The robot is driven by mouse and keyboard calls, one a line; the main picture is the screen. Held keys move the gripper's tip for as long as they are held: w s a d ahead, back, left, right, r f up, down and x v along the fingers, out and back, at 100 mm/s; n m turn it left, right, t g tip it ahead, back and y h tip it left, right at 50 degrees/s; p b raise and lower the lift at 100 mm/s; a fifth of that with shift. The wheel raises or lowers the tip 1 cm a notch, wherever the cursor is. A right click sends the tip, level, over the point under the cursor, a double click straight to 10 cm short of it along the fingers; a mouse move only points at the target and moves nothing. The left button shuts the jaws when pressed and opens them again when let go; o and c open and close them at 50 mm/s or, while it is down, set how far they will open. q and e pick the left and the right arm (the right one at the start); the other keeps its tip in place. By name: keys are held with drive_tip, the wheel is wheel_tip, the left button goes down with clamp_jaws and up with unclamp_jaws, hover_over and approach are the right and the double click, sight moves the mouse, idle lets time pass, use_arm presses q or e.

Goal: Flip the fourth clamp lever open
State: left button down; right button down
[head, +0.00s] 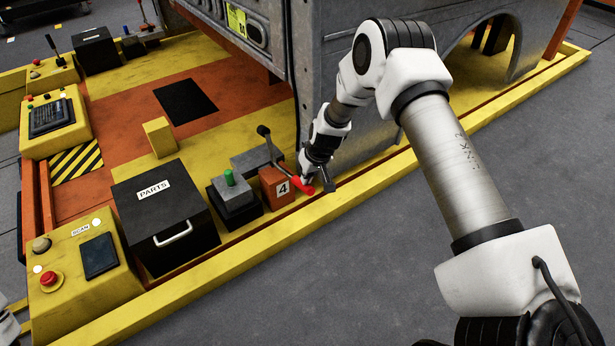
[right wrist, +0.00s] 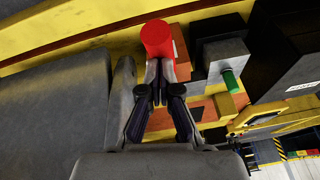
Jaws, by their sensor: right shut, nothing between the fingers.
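The fourth clamp is an orange block marked 4 (head: 279,189) on the yellow carrier edge. A red lever end (head: 304,188) sticks out beside it toward the right, low down. A dark-knobbed grey rod (head: 270,145) rises tilted at the block. My right gripper (head: 319,186) is at the red end, its fingers shut and empty. In the right wrist view the red end (right wrist: 157,38) lies just beyond the closed fingertips (right wrist: 161,72); whether they touch it I cannot tell.
A dark box with a green button (head: 232,190) and a black PARTS box (head: 165,214) stand left of the clamp. A grey metal housing (head: 350,75) rises close behind my right arm. The grey floor (head: 380,270) in front is clear.

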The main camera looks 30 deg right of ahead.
drive_tip(key=shift+s+a+f+g, duration=0.1)
drive_tip(key=shift+s+f+g, duration=0.2)
drive_tip(key=shift+s+f, duration=0.4)
drive_tip(key=r+p, duration=0.1)
drive_tip(key=w+r+p, duration=0.1)
drive_tip(key=r+p, duration=0.1)
drive_tip(key=w+r+p, duration=0.1)
drive_tip(key=r, duration=0.1)
drive_tip(key=shift+d+p, duration=0.4)
drive_tip(key=s+d+r+p, duration=0.1)
drive_tip(key=s+r+p, duration=0.4)
drive_tip(key=s, duration=0.3)
drive_tip(key=shift+s, duration=0.15)
drive_tip(key=shift+d, duration=0.1)
